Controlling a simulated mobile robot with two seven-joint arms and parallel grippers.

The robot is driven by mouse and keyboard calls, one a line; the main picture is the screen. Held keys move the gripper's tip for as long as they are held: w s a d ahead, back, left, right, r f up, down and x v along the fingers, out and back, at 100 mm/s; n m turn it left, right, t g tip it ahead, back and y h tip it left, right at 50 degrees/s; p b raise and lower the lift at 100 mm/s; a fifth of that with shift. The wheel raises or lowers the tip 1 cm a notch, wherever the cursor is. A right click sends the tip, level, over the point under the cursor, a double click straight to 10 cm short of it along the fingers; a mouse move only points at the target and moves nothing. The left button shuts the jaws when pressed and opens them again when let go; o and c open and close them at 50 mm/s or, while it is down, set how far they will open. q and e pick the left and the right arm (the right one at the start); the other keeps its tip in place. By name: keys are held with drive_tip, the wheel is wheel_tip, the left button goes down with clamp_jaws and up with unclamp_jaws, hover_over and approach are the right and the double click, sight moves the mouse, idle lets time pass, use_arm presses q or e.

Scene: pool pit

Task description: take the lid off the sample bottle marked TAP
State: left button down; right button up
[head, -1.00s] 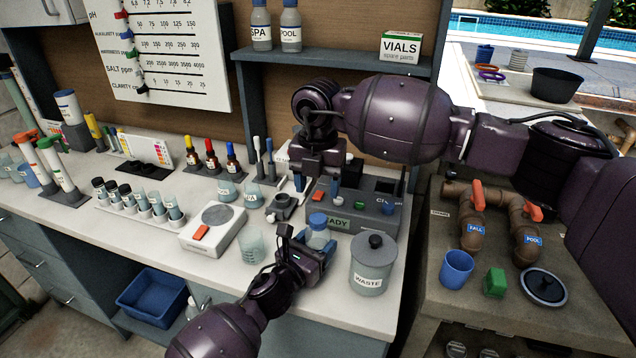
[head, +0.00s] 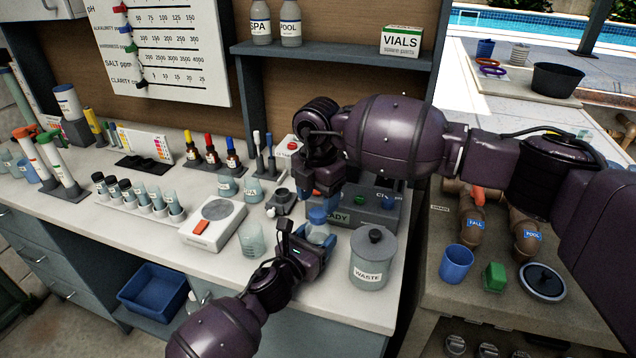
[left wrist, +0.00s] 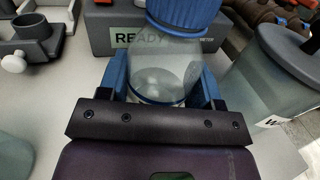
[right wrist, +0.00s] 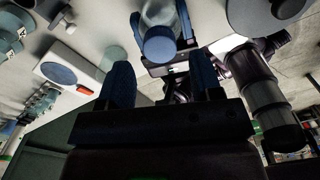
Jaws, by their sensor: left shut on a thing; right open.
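A clear sample bottle (head: 318,234) with a ribbed blue lid (head: 317,215) is at the front of the counter. My left gripper (head: 306,249) is shut around its body, which shows upright between the blue fingers in the left wrist view (left wrist: 160,75). The lid is still on the bottle; it also shows in the left wrist view (left wrist: 187,14) and the right wrist view (right wrist: 159,45). No label can be read on this bottle. My right gripper (head: 320,191) is open, fingers down, just above the lid and apart from it. Its spread fingers (right wrist: 162,85) have nothing between them.
The lidded WASTE jar (head: 372,262) stands close right of the bottle. A grey device marked READY (head: 375,210) is behind it. An empty beaker (head: 251,240) and a white scale-like device (head: 213,224) are to the left.

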sight(318, 212)
drive_tip(key=shift+f, duration=1.8)
